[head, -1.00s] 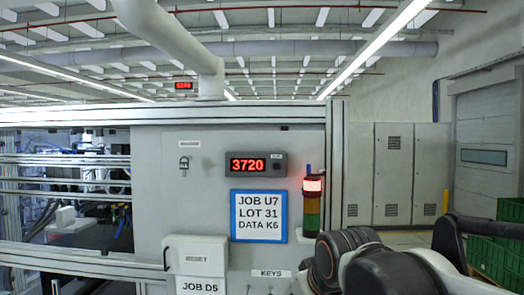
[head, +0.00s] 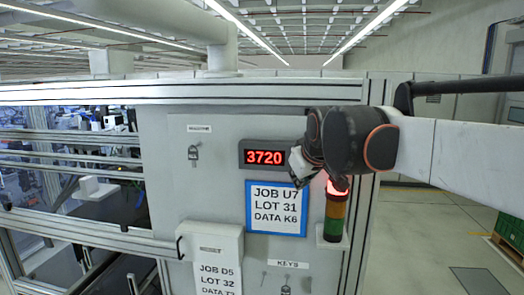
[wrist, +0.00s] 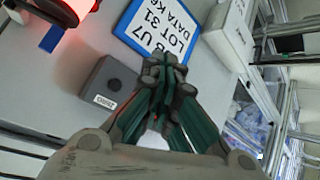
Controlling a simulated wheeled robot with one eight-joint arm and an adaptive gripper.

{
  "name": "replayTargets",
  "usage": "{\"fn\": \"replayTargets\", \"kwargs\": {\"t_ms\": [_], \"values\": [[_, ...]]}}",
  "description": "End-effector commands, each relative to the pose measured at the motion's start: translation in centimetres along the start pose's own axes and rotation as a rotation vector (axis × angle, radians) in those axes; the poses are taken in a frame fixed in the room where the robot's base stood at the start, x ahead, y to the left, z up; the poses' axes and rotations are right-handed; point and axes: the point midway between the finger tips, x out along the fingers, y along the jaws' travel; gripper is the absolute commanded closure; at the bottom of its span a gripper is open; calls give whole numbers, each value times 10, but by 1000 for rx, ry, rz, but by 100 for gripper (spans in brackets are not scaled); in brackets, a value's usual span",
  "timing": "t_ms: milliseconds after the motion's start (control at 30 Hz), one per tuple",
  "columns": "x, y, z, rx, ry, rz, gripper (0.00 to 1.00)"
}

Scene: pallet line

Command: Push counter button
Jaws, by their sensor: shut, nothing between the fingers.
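The counter (head: 264,144) is a dark grey box on the panel with a red display reading 3720. In the wrist view its grey box (wrist: 90,88) shows a round dark button (wrist: 114,84) above a small white label. My gripper (head: 298,166) is in front of the counter's right end and hides the button in the head view. In the wrist view my gripper (wrist: 165,72) is shut and empty. Its fingertips appear to the right of the button, overlapping the sign's edge; I cannot tell how far they are from the panel.
A blue-framed sign (head: 277,222) hangs below the counter. A signal tower (head: 335,212) with a lit red top stands close to its right, near my arm. A white box (head: 213,247) sticks out at lower left. Keys (head: 286,285) hang below.

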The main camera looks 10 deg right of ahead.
Motion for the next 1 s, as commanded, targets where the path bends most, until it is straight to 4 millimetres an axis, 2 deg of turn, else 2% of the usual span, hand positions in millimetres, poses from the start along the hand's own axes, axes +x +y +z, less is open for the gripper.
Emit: {"fn": "replayTargets", "kwargs": {"t_ms": [467,1000], "values": [[4,2,-3,-1,0,0,100],[48,35,-36,0,0,0,100]]}}
